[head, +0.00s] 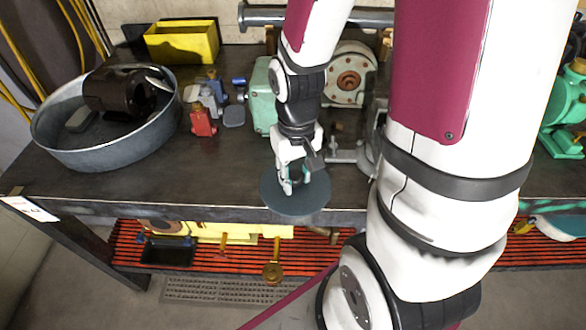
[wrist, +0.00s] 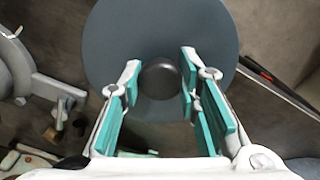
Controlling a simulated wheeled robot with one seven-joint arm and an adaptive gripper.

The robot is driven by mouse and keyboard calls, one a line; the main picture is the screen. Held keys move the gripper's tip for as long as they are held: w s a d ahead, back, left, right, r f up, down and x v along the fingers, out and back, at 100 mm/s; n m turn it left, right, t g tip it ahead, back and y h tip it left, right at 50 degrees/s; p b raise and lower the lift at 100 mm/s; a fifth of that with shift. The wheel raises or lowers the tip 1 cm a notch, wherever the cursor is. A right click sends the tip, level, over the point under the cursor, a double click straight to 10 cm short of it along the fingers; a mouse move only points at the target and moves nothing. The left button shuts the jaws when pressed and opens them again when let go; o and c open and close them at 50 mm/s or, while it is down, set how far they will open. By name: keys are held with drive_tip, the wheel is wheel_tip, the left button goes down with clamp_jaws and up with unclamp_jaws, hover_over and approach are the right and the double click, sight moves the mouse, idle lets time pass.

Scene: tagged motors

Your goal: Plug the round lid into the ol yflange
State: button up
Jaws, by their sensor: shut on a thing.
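The round lid (head: 308,203) is a flat dark blue-grey disc at the bench's front edge in the head view. In the wrist view the lid (wrist: 120,40) fills the upper middle, with a dark round knob (wrist: 160,82) at its centre. My gripper (head: 293,184) is shut on the lid, its teal finger pads on either side of the knob in the wrist view (wrist: 158,80). The lid's height above the bench is hard to tell. A pale round flange (head: 342,95) with a brown centre faces forward behind the gripper; whether it is the oily flange is unclear.
A metal tub (head: 95,158) holding a dark motor part (head: 105,92) stands on the left. Small red (head: 202,122) and blue-grey parts lie beside it, and a yellow bin (head: 182,42) is behind. Green machinery (head: 563,110) stands right. Bench top (head: 225,165) left of the lid is clear.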

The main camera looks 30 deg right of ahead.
drive_tip(key=shift+s+d+r+p, duration=0.1)
drive_tip(key=shift+s+d+p, duration=0.1)
drive_tip(key=shift+s+p, duration=1.05)
drive_tip(key=shift+w+p, duration=0.35)
drive_tip(key=shift+p, duration=0.15)
drive_tip(key=shift+w, duration=0.1)
